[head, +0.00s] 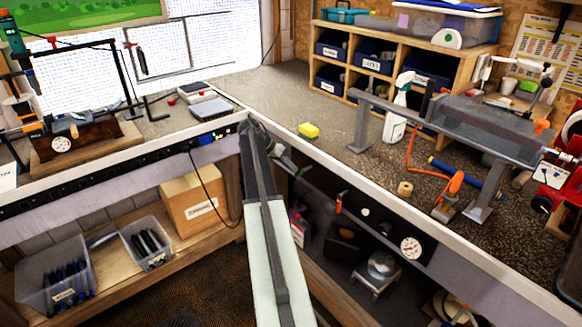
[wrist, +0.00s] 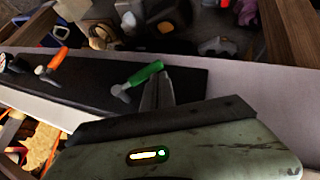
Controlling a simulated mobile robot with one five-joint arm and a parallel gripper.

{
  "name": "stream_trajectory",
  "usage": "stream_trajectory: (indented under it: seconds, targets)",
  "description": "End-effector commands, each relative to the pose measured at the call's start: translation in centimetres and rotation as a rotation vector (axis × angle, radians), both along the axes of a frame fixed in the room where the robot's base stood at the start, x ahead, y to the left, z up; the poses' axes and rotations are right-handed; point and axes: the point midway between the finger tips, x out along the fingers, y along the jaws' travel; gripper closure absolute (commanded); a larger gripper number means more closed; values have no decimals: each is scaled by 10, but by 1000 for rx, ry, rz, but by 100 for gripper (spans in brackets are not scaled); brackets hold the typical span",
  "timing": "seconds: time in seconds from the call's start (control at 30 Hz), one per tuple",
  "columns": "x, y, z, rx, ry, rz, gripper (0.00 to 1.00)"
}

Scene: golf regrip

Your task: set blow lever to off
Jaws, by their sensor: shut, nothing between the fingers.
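A black control panel (wrist: 190,80) runs along the bench front in the wrist view. On it are a lever with a green handle (wrist: 147,72) and a lever with an orange handle (wrist: 57,60). No label is readable, so I cannot tell which is the blow lever. My gripper (wrist: 158,88) is shut and empty, its tips right beside the green handle. Whether they touch it, I cannot tell. In the head view my gripper (head: 290,152) is at the bench front edge, and the orange handle (head: 340,203) shows to its right.
A pressure gauge (head: 411,248) sits further right on the panel. A cardboard box (head: 195,203) stands on the lower left shelf.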

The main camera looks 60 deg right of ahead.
Motion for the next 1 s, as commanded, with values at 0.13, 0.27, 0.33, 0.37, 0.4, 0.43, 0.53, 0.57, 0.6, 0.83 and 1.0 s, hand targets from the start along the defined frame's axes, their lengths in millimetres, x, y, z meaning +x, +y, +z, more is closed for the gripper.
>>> stream_trajectory:
  seconds: [0.13, 0.27, 0.33, 0.37, 0.4, 0.43, 0.53, 0.57, 0.6, 0.83, 1.0]
  targets:
    - [-4, 0, -13, 0, 0, -2, 100]
    - [-8, 1, -21, 0, 0, -2, 100]
    - [-10, 1, -24, -1, -1, -3, 100]
    - [-11, 2, -26, -1, -1, -3, 100]
    - [-12, 2, -28, -1, -1, -3, 100]
    - [-13, 2, -29, -1, -1, -3, 100]
    - [-17, 3, -33, -1, -1, -3, 100]
    - [-17, 4, -34, -1, -1, -3, 100]
    - [-19, 4, -35, -1, -1, -3, 100]
    - [-25, 6, -40, -1, -1, -3, 100]
    - [-27, 6, -41, -1, -1, -3, 100]
